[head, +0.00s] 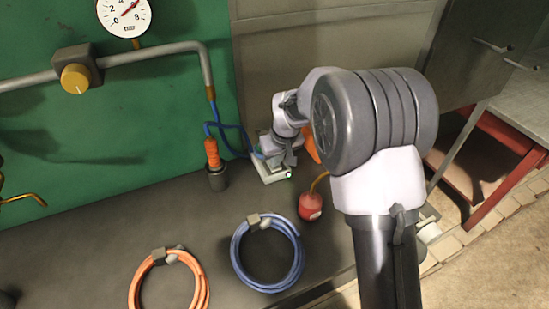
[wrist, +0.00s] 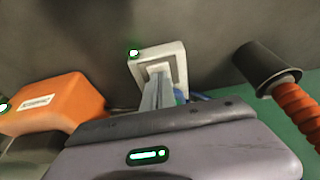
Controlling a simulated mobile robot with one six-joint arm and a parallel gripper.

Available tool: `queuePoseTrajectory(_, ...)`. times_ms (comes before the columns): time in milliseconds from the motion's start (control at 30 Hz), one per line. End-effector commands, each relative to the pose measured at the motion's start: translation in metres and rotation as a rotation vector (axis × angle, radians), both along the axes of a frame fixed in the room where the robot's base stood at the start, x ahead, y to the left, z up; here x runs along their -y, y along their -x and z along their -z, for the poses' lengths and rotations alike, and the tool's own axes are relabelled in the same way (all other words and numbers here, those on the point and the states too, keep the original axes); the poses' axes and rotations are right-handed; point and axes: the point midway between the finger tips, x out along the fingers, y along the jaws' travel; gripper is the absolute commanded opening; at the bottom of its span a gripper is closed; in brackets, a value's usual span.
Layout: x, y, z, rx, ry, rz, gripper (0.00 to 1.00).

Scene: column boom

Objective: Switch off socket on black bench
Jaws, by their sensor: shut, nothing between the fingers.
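The socket (head: 268,174) is a small pale box on the black bench (head: 110,225), near the green wall. A green light glows on its right corner. In the wrist view the socket (wrist: 176,50) shows as a pale square frame with the green light at its left corner. My gripper (head: 280,157) is right over the socket in the head view. In the wrist view my shut, empty fingers (wrist: 158,88) reach down to the socket's middle and hide part of its face. I cannot tell whether they touch it, and no switch position is readable.
An orange box (wrist: 52,104) stands beside the socket, mostly hidden by my arm in the head view. An orange-handled tool stands in a dark cup (head: 217,180) to the left. A red object (head: 310,207), a blue hose coil (head: 240,262) and an orange coil (head: 139,285) lie in front.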

Motion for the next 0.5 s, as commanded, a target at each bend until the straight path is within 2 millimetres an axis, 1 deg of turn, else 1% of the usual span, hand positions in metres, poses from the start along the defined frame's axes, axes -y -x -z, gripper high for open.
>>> queuePoseTrajectory(167, 0.000, 0.000, 0.000, -0.001, 0.000, 0.000, 0.00)
queuePoseTrajectory(267, 0.000, 0.000, -0.008, 0.000, 0.000, 0.000, 0.00)
queuePoseTrajectory(367, -0.001, 0.001, -0.028, 0.000, 0.000, 0.001, 0.00)
queuePoseTrajectory(433, -0.002, 0.002, -0.047, 0.000, -0.001, 0.002, 0.00)
queuePoseTrajectory(500, 0.000, 0.006, -0.062, 0.002, -0.001, 0.002, 0.00)
